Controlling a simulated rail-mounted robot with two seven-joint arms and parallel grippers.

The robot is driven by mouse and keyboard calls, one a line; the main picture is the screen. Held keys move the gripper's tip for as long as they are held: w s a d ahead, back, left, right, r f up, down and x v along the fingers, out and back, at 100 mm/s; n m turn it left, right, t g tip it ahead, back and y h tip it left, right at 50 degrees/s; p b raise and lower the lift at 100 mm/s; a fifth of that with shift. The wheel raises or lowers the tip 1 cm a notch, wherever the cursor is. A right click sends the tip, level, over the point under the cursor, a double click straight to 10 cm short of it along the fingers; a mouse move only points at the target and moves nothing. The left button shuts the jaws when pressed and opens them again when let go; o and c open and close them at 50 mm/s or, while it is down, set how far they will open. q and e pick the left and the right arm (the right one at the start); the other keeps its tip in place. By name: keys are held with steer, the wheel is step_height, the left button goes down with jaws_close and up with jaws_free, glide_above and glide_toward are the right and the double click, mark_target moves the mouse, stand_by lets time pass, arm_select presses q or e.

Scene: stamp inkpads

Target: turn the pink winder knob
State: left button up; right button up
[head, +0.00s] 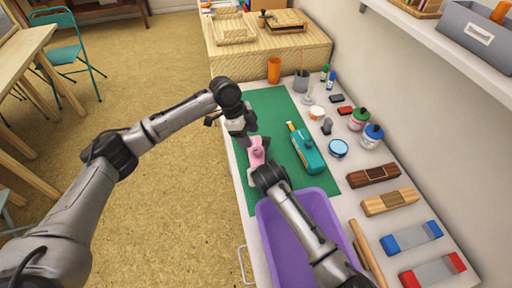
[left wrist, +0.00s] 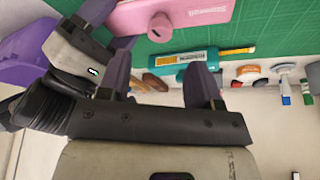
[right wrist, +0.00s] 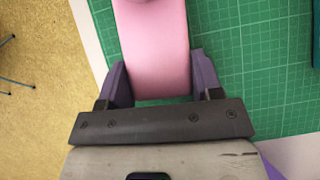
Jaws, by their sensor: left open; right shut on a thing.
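The pink device (head: 257,152) lies on the green cutting mat (head: 270,103). In the left wrist view its pink body (left wrist: 205,14) spans the top, and the round pink winder knob (left wrist: 161,26) sticks out of its side facing my left gripper. My left gripper (left wrist: 162,72) is open and empty, its fingers apart from the knob. In the head view it hangs just beyond the device (head: 244,138). My right gripper (right wrist: 155,80) is shut on the near end of the pink body (right wrist: 155,45), one finger on each side. The head view hides that grip behind my right wrist.
A purple bin (head: 262,225) is in front, beneath my right arm. Jars, a blue-rimmed pot (head: 338,148) and wooden blocks (head: 390,202) line the right side. An orange cup (head: 274,70) stands behind the mat.

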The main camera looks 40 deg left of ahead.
mark_target(257, 149)
arm_select(q)
steer(key=x, duration=0.6)
steer(key=shift+f, duration=0.3)
steer(key=shift+c, duration=0.2)
